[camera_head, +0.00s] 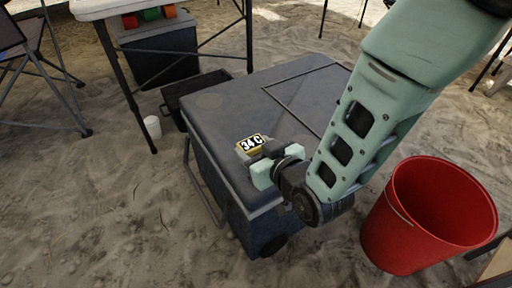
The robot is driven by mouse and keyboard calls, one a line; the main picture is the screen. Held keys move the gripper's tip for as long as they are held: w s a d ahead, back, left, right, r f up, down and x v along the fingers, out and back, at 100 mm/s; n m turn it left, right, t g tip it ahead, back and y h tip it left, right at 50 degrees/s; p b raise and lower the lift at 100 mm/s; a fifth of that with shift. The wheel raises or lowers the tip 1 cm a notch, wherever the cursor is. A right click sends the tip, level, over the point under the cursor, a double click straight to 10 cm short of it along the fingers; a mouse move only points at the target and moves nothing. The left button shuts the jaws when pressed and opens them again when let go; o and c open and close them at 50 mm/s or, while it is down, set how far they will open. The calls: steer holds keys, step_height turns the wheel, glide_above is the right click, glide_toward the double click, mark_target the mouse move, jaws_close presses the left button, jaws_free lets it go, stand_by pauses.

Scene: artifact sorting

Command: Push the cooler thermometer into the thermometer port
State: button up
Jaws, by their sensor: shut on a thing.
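The cooler (225,135) is a large dark grey-blue box on the sand, with its lid closed. The thermometer (252,143) shows a yellow-edged display reading 34C. My gripper (260,160) is shut on it, over the near part of the lid. The gripper and arm hide the thermometer's lower part, so I cannot tell whether it touches the lid.
A red bucket (430,215) stands right of the cooler, close to my arm. A white cup (152,127) and an open black crate (190,85) are at the left. A folding table (105,8) and a camp chair (30,45) stand behind. Sand is clear at front left.

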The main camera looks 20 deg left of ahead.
steer(key=shift+f+b, duration=1.3)
steer(key=shift+f, duration=0.45)
steer(key=o, duration=1.1)
steer(key=shift+c, duration=0.2)
steer(key=p+v, duration=1.5)
steer(key=v, duration=0.2)
steer(key=shift+d, duration=0.2)
steer(key=shift+r, duration=0.1)
